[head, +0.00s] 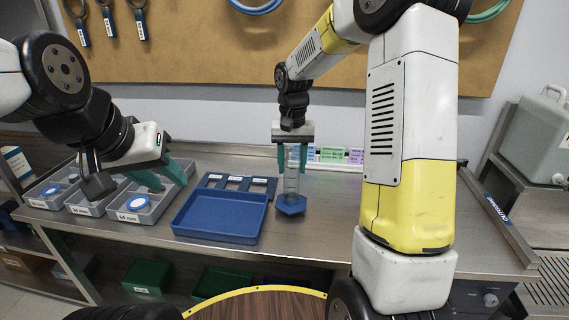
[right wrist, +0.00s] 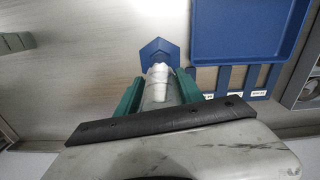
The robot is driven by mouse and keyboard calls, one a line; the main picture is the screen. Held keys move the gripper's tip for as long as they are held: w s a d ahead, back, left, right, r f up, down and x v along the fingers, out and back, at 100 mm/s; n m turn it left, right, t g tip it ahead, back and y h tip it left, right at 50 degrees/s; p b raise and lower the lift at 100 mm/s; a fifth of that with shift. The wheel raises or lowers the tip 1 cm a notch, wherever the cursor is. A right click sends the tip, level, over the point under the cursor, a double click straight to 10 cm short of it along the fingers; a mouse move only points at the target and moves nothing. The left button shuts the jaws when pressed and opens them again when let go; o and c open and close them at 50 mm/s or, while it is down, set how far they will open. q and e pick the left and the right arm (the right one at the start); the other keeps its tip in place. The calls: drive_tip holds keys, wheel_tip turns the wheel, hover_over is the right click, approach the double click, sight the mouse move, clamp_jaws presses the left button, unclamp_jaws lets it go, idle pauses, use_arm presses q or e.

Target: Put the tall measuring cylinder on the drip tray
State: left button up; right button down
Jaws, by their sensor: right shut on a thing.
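The tall measuring cylinder (head: 291,182) is clear, upright, with a blue six-sided base (head: 291,205). My right gripper (head: 291,168) is shut on its upper part from above. The right wrist view shows the cylinder (right wrist: 159,78) between the teal fingers (right wrist: 162,92), with its base beyond. I cannot tell whether the base touches the bench. The blue drip tray (head: 220,238) lies flat and empty on the bench, just left of the cylinder; it also shows in the right wrist view (right wrist: 250,32). My left gripper (head: 163,177) is open and empty above the grey bins.
A dark blue slotted rack (head: 238,183) lies behind the tray. Grey bins (head: 140,206) with blue-and-white round things stand at the left. Coloured labels (head: 335,155) stand behind the cylinder. The bench (head: 325,225) right of the cylinder is clear. A wooden round top (head: 265,303) is in front.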

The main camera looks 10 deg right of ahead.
drive_tip(key=shift+f, duration=1)
drive_tip(key=shift+f, duration=0.2)
drive_tip(key=c, duration=0.7)
unclamp_jaws()
drive_tip(key=shift+c, duration=0.2)
